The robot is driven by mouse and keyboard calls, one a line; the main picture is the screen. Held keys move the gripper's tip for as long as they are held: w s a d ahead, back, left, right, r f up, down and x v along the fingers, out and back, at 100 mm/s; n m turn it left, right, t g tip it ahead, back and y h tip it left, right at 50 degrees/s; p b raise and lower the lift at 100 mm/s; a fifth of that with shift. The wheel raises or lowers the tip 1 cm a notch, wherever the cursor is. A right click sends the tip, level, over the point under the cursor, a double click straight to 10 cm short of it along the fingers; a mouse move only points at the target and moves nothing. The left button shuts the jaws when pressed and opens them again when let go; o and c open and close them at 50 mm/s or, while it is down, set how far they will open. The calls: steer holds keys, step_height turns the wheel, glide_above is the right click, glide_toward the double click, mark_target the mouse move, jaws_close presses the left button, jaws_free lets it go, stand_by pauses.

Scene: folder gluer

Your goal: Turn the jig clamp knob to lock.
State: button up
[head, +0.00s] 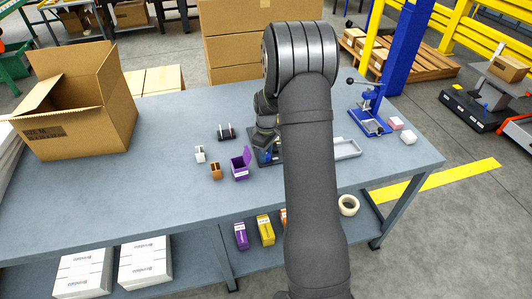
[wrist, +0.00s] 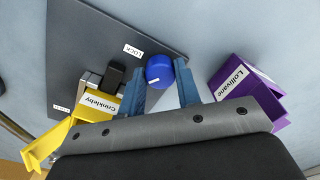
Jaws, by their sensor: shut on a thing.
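In the wrist view the jig's dark base plate (wrist: 85,35) carries a white LOCK label (wrist: 133,51) and a second, partly hidden label (wrist: 61,109). My gripper (wrist: 161,68) has its two blue fingers on either side of the blue clamp knob (wrist: 159,67) and is shut on it. A small white mark (wrist: 154,81) shows on the knob's near side, away from the LOCK label. A black clamp part (wrist: 115,73) and a yellow Crinkleby carton (wrist: 101,104) are left of the knob. In the head view the jig (head: 266,158) is mostly hidden by my arm.
A purple Lolivane carton (wrist: 248,90) stands close right of my gripper. In the head view, small white (head: 200,154) and brown (head: 215,171) holders are left of the jig. A grey tray (head: 347,149) and blue press (head: 370,115) are right. The table's front left is clear.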

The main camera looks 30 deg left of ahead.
steer(key=m, duration=0.5)
steer(key=shift+m, duration=0.3)
steer(key=m, duration=0.5)
stand_by(0.4)
steer(key=o, duration=1)
steer(key=shift+c, duration=0.2)
step_height(320, 180, up, 17)
steer(key=shift+d+r, duration=0.2)
